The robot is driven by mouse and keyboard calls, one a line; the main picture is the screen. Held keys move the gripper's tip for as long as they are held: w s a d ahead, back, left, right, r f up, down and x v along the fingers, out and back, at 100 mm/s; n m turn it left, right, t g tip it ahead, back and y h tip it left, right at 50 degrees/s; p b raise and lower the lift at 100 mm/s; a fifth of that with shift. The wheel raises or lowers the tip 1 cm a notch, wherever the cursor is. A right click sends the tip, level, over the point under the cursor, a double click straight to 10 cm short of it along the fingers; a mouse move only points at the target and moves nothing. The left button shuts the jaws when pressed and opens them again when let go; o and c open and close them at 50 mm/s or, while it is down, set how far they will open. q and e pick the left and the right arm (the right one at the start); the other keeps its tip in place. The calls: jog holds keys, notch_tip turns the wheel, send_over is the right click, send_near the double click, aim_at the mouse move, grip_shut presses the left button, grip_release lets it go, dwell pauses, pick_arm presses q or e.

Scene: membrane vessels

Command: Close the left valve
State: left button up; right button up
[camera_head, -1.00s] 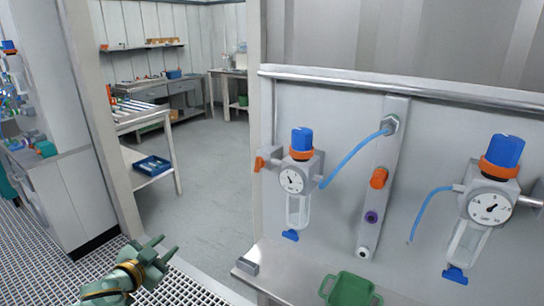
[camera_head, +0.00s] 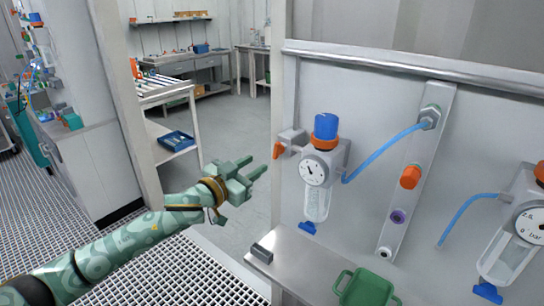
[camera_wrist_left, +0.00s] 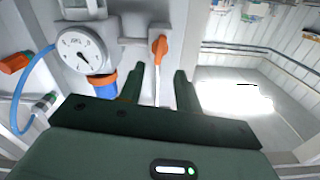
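The left valve has a small orange handle (camera_head: 278,150) on a grey fitting at the left side of the left pressure regulator (camera_head: 326,165). In the left wrist view the orange handle (camera_wrist_left: 158,48) appears in line with the gap between my fingers, beyond their tips. My left gripper (camera_head: 254,168) is open and empty, to the left of and slightly below the handle, apart from it. Its two dark green fingers (camera_wrist_left: 160,78) stand apart in the left wrist view. The regulator's gauge (camera_wrist_left: 82,52) is left of them there. My right gripper is not in view.
A second regulator (camera_head: 515,232) is at the right edge. A strip with an orange knob (camera_head: 410,177) and a purple port (camera_head: 397,216) stands between them, with blue hoses. A green tray (camera_head: 366,288) sits on the shelf below. Open floor lies left of the panel.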

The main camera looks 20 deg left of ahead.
aim_at(275, 152)
pick_arm(q)
jog(key=b+x, duration=0.1)
jog(key=x, duration=0.6)
jog(key=shift+f, duration=0.2)
jog(key=shift+w+d+r, duration=0.15)
jog(key=shift+w+d, duration=0.05)
jog(key=shift+w, duration=0.25)
grip_shut()
